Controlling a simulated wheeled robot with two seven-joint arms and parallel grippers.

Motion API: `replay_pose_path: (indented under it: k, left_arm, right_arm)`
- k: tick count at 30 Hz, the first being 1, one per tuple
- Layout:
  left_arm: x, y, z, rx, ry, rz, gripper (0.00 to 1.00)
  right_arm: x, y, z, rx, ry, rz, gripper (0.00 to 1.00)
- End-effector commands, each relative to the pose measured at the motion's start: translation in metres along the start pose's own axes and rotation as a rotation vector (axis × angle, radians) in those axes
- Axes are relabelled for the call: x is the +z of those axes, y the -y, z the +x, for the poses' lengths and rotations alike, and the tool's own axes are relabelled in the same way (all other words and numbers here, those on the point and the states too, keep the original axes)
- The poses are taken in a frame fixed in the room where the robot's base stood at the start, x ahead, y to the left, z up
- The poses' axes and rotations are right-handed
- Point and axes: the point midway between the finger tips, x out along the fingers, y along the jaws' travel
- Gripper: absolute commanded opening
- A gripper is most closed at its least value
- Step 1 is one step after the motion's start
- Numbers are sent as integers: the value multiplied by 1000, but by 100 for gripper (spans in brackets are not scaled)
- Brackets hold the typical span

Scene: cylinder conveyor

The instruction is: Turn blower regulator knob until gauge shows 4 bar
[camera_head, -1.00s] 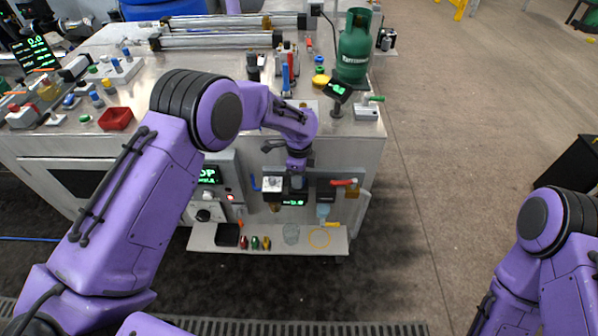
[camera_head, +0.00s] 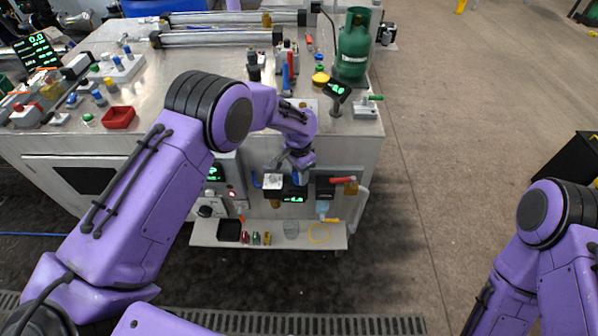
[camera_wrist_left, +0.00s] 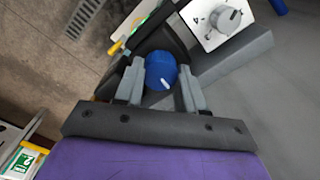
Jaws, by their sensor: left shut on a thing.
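In the left wrist view a round blue knob (camera_wrist_left: 160,68) with a white pointer mark sits between the two grey fingers of my left gripper (camera_wrist_left: 162,84). The fingers are shut on its sides. In the head view my left gripper (camera_head: 298,172) is at the front panel of the workbench, and the knob is hidden behind it and the arm. Just below it a small black display (camera_head: 294,194) shows green digits that look like 4.0, though they are too small to read surely. My right arm shows at the right edge, its gripper out of view.
A white block with a grey rotary knob (camera_wrist_left: 225,19) is close to the gripper. A red-handled valve (camera_head: 343,181) is on the panel to the right. A shelf (camera_head: 268,239) below holds small coloured parts. A green gas cylinder (camera_head: 354,45) stands on the bench (camera_head: 200,62).

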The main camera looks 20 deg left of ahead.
Motion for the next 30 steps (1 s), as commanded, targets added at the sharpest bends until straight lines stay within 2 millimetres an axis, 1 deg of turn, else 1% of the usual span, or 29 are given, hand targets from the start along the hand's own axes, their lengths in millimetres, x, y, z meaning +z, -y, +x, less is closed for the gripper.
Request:
replay_pose_path:
  k: [9, 24, 25, 26, 30]
  left_arm:
    - [2, -1, 2, 3, 6, -102, 9]
    - [2, -2, 3, 4, 7, -117, 9]
    - [2, -2, 3, 4, 7, -117, 45]
    - [2, -2, 3, 4, 7, -117, 50]
    - [1, -1, 2, 2, 5, -117, 50]
  right_arm:
    - [-1, 0, -2, 0, 0, 0, 43]
    - [-1, 0, -2, 0, 0, 0, 43]
    - [-1, 0, -2, 0, 0, 0, 43]
    - [-1, 0, -2, 0, 0, 0, 43]
    - [-1, 0, -2, 0, 0, 0, 43]
